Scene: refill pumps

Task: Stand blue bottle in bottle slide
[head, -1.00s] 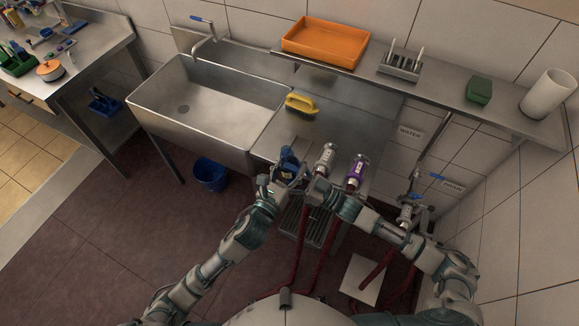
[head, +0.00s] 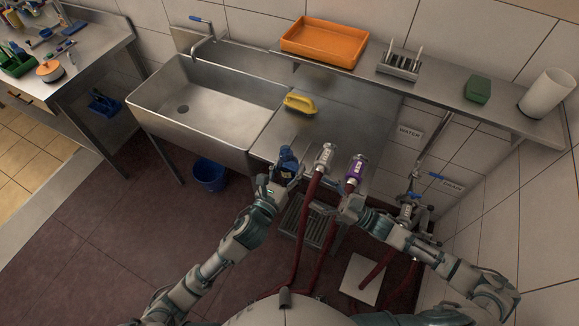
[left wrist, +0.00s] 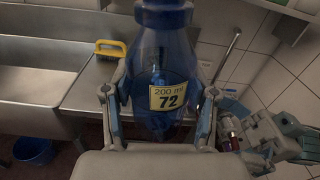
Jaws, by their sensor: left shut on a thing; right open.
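The blue bottle (head: 287,158) is held in my left gripper (head: 282,178), at the front edge of the steel counter. In the left wrist view the bottle (left wrist: 165,60) sits between both fingers and bears a yellow label (left wrist: 169,96) reading "200 ml 72". My right gripper (head: 350,204) is open and empty, below the purple-banded fitting (head: 357,171). I cannot make out the bottle slide for sure, nor whether the bottle's base touches anything.
A silver fitting (head: 324,157) with a red hose stands close right of the bottle. A yellow brush (head: 300,104) lies on the counter beside the sink (head: 200,105). A grated drain (head: 306,222) is below. An orange tray (head: 323,41) is on the shelf.

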